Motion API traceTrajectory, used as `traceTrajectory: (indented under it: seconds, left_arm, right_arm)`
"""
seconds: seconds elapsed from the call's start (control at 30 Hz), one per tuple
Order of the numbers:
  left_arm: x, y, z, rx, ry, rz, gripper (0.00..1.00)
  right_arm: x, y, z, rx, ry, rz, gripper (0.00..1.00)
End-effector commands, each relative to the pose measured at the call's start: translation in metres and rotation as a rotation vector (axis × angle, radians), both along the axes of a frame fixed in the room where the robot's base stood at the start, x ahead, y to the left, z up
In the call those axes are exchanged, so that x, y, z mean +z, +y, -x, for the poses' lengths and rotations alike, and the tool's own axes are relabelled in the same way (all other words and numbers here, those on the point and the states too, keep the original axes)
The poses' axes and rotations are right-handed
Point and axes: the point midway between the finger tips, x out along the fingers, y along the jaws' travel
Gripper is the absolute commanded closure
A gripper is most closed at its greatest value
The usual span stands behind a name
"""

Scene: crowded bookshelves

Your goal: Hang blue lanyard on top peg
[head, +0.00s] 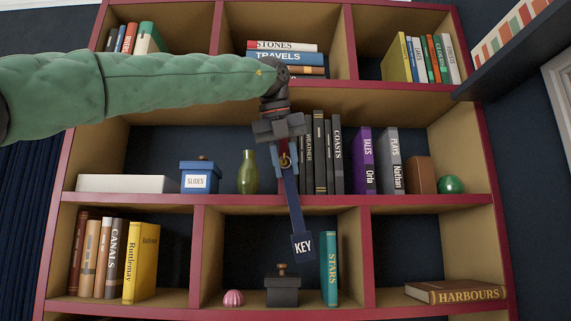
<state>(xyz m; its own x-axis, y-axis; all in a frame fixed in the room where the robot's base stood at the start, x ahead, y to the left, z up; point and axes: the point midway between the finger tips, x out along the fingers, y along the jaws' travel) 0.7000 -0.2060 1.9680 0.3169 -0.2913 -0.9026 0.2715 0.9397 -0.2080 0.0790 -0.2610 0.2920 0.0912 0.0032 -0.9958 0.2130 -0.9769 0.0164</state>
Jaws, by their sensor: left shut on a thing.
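My left gripper (285,161) hangs from the green-sleeved left arm, in front of the middle shelf of the bookcase. It points down and is shut on the blue lanyard (292,205) near its brass-coloured ring. The dark blue strap hangs below the fingers, leaning slightly right, and ends in a blue tag marked KEY in front of the lower middle compartment. I cannot make out any peg in this view. My right gripper is not in view.
The red-edged bookcase (130,200) fills the view. Behind the gripper stand upright dark books (319,150) and a green vase (248,172). Below are a dark lidded box (282,291) and a teal book (328,268). A dark wall shelf (505,52) juts in at the upper right.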

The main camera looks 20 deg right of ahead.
Motion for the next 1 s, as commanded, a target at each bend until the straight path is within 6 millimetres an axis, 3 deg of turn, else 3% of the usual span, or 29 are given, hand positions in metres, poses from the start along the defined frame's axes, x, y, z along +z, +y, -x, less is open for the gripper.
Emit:
traceTrajectory:
  seconds: [0.03, 0.17, 0.63, 1.0]
  left_arm:
    - [0.000, 0.000, 0.000, 0.000, 0.000, 0.000, 0.73]
    - [0.000, 0.000, 0.000, 0.000, 0.000, 0.000, 0.50]
    - [0.006, 0.002, 0.003, 0.000, -0.002, 0.001, 0.50]
    - [0.055, 0.017, 0.019, 0.001, -0.001, 0.002, 0.50]
  right_arm:
    - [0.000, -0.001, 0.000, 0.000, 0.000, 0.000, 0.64]
    - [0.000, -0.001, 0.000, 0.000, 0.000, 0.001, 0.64]
    - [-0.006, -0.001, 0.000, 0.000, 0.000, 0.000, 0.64]
    - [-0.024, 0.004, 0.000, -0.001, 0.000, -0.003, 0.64]
